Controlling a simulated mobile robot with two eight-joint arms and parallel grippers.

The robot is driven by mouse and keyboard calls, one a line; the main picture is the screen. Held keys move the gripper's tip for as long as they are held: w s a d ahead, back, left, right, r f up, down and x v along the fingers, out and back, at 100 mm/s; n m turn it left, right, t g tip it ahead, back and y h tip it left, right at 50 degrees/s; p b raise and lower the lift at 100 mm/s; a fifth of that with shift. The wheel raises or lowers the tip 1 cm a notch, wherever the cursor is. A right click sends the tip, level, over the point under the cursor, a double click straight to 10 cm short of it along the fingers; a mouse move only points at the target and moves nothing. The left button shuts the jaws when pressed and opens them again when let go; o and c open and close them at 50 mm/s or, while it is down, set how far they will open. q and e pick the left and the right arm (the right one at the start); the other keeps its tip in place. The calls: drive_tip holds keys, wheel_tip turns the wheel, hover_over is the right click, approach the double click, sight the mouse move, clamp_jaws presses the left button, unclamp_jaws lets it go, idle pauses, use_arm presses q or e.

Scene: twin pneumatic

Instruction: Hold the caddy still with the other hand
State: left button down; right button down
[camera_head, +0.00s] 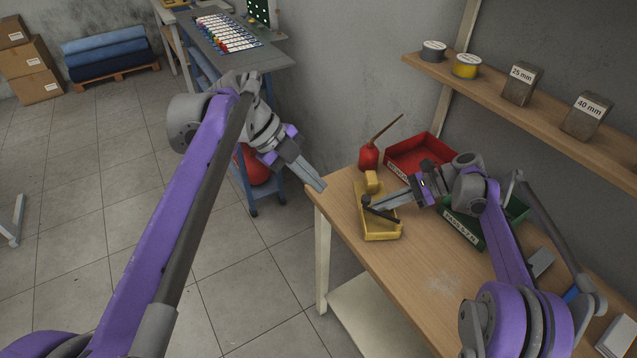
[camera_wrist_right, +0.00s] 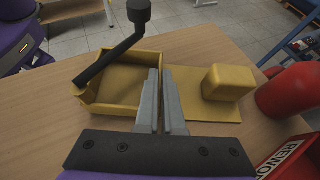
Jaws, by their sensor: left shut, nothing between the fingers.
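The yellow caddy (camera_head: 383,234) stands near the left edge of the wooden table; its open box also shows in the right wrist view (camera_wrist_right: 118,107). Beside the box is a flat yellow part with a yellow block (camera_wrist_right: 229,83) on it. A dark rod with a knob (camera_wrist_right: 112,59) leans across the box's rim. My right gripper (camera_wrist_right: 161,72) points down at the caddy, its fingers close together on either side of the wall between box and flat part. The fingers hide most of that wall. My left gripper (camera_head: 322,187) is shut and empty, left of the caddy, by the table's corner.
A red oil can (camera_head: 369,157) and a red bin (camera_head: 425,148) stand behind the caddy. A green bin (camera_head: 463,231) is to its right, partly behind my right arm. A shelf (camera_head: 541,112) runs above. The table (camera_head: 420,290) is clear in front.

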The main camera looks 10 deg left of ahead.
drive_tip(key=c, duration=1)
unclamp_jaws()
drive_tip(key=shift+o, duration=0.2)
